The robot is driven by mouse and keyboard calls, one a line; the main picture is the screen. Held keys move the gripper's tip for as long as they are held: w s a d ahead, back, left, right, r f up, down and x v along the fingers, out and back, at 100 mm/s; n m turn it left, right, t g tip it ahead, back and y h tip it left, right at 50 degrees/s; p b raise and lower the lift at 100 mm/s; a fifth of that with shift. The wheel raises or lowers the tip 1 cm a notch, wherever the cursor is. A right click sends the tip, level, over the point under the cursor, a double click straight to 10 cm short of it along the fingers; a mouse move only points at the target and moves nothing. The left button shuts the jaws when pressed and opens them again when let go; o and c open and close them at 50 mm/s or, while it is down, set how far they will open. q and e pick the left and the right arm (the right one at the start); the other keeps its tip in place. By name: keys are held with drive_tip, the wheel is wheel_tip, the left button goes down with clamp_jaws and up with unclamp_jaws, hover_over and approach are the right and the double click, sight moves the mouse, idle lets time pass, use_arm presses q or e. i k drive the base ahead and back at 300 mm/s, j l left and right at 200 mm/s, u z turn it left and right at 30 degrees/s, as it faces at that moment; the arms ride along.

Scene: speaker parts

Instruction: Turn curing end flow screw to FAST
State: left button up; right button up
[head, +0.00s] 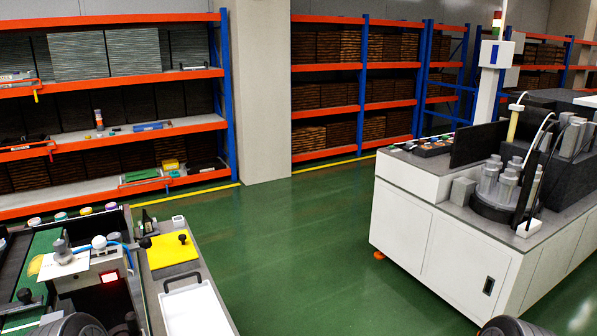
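I cannot make out a curing end flow screw or any FAST marking at this size. At the lower left stands a workstation with a small white unit (88,268) that has a red-lit window on its front, a white ball and a blue tube on top. At the right stands a white cabinet machine (440,240) with a dark round carrier of grey cylinders (497,187) and thin white tubes. Neither gripper shows. Only dark rounded parts, probably of my arms, show at the bottom edge.
A yellow plate (170,252) with a black knob and a white tray (195,308) with a dark handle lie on the left workstation. Orange and blue shelves (110,131) line the back, beside a beige pillar (259,90). Green floor (300,240) between the stations is clear.

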sight(60, 245)
drive_tip(key=u, duration=1.35)
